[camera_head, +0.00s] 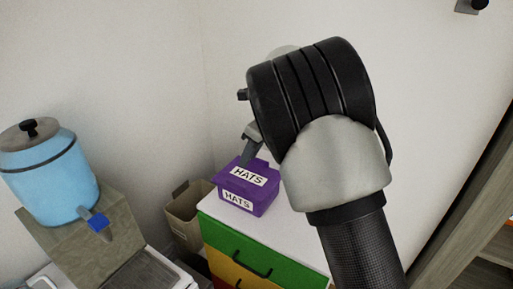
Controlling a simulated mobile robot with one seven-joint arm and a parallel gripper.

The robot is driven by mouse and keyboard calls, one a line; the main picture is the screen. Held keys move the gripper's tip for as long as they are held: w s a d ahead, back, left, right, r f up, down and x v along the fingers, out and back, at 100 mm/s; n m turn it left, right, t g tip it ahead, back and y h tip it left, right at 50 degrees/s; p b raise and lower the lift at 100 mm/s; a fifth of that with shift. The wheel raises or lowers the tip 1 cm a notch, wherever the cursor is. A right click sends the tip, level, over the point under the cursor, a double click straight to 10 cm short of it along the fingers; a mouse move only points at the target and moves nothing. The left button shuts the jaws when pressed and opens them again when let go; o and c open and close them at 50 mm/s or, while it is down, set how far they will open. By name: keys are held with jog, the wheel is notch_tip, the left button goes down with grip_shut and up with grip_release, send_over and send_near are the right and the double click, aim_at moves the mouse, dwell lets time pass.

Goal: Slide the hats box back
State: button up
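The hats box (262,199) is purple with white labels reading HATS on its lid and its front. It sits near the left front corner of the white top of a chest of drawers (290,226). My gripper (247,160) is partly hidden behind my own wrist. A grey finger part shows at the back of the box's lid, pointing down at it. I cannot tell whether it touches the box. The second finger is hidden, so the opening of the gripper cannot be seen. My arm covers the right part of the chest top.
The chest has a green drawer (235,245) above a yellow one, with dark handles. A beige bin (182,212) stands left of the chest. A blue drinks dispenser (50,175) stands on a stone-coloured block at left. White walls close off the back.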

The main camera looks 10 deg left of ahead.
aim_at(237, 184)
jog(key=x, duration=1.4)
jog(key=shift+w+f, duration=0.1)
jog(key=shift+f, duration=0.05)
jog(key=shift+d, duration=0.1)
grip_shut()
jog(key=shift+w+d+p, duration=0.4)
jog(key=shift+w+d, duration=0.25)
jog(key=shift+w, duration=1.25)
jog(key=shift+w+d+p, duration=0.35)
jog(key=shift+w+d, duration=0.35)
jog(key=shift+w, duration=1.2)
jog(key=shift+w+d+p, duration=0.4)
jog(key=shift+w+d, duration=0.25)
jog(key=shift+w, duration=1.25)
grip_release()
